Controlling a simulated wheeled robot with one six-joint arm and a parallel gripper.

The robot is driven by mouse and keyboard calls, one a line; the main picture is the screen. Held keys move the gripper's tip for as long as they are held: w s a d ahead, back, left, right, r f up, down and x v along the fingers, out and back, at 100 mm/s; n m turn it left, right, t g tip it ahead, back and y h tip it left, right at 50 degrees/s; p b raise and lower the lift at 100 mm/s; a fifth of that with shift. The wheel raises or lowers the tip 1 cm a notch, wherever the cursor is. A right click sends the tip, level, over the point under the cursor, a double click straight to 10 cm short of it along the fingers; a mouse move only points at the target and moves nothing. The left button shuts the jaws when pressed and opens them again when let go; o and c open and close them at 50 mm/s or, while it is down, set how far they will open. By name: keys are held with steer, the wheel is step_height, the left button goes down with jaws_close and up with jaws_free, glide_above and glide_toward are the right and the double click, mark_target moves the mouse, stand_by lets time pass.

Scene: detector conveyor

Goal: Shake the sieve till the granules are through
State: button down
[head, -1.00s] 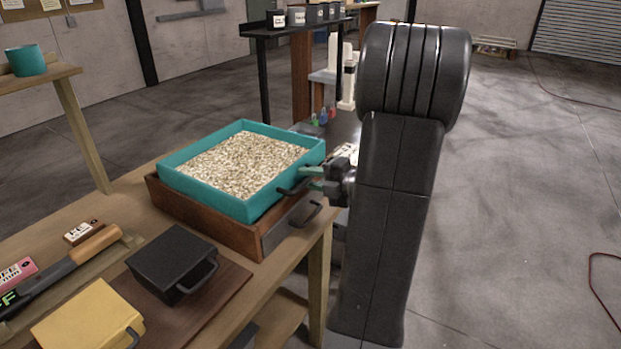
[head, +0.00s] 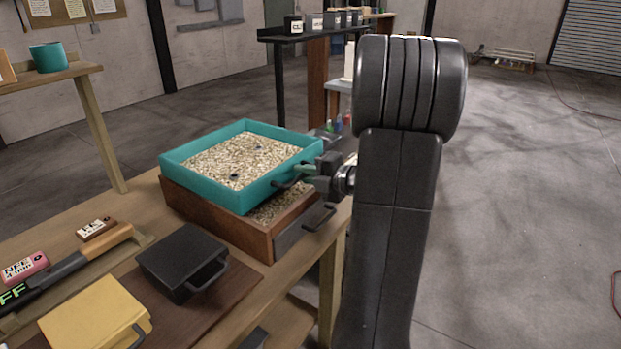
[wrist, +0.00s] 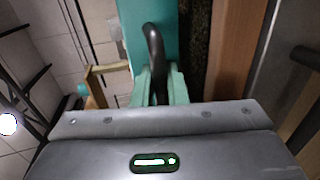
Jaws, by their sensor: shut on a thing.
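The teal sieve (head: 205,188) sits on top of a brown wooden box (head: 222,218), shifted toward the back left of it. Pale granules (head: 250,152) cover the sieve's floor, with a few dark bits among them. Granules (head: 275,207) also show inside the box, in the strip the sieve leaves uncovered. My gripper (head: 303,171) is shut on the sieve's dark handle at its right side. In the wrist view the green fingertips (wrist: 159,85) close around the black curved handle (wrist: 153,40). Most of the box's inside is hidden under the sieve.
A black box with a handle (head: 183,262) and a yellow one (head: 95,318) stand on the bench in front. A dark tool with a wooden grip (head: 95,242) lies at the left. Open floor (head: 530,200) is to the right.

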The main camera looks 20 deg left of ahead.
steer(key=c, duration=1.5)
jaws_free()
steer(key=shift+w+a, duration=0.1)
steer(key=shift+a, duration=0.15)
steer(key=shift+c, duration=0.2)
steer(key=v, duration=1.4)
